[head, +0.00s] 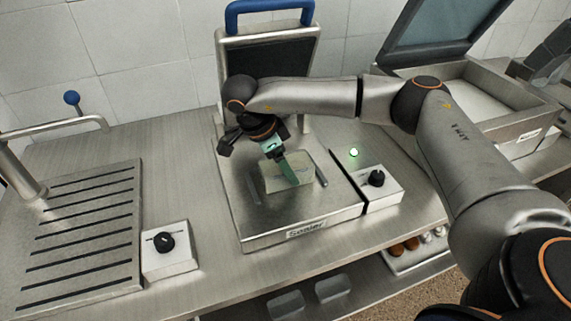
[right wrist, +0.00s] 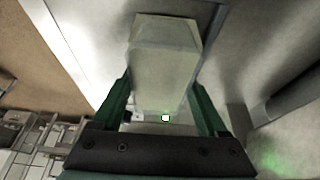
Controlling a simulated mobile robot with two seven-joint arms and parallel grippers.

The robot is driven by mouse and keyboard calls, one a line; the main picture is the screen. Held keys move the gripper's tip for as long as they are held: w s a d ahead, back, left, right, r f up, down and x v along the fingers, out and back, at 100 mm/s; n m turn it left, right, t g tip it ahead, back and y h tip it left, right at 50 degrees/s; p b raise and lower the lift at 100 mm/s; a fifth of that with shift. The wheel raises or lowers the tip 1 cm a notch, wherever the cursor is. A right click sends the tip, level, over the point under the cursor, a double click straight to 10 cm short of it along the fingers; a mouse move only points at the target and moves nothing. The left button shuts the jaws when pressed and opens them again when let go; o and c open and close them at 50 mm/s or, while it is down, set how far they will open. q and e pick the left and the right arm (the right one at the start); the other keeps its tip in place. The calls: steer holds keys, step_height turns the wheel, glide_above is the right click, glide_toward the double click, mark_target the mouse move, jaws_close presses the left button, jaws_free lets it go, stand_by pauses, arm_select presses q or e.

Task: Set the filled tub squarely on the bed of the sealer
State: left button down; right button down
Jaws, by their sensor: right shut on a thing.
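The tub (head: 303,172) is a pale box over the middle of the steel bed of the sealer (head: 265,219). My right gripper (head: 287,173) is shut on the tub, reaching it from above and left. In the right wrist view the tub (right wrist: 165,60) sits between the two green fingers of the gripper (right wrist: 165,95). I cannot tell whether the tub touches the bed. Its contents are not clear. The sealer's lid (head: 268,65) stands open at the back. My left gripper is not in view.
A control box with a black knob (head: 376,178) and a green light (head: 353,152) stand right of the bed. A slotted drain board (head: 80,235) and another knob box (head: 168,262) are at left. An open-lidded steel machine (head: 500,125) stands at back right.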

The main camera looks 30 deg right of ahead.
jaws_free()
steer(key=v, duration=1.2)
steer(key=shift+a, duration=0.1)
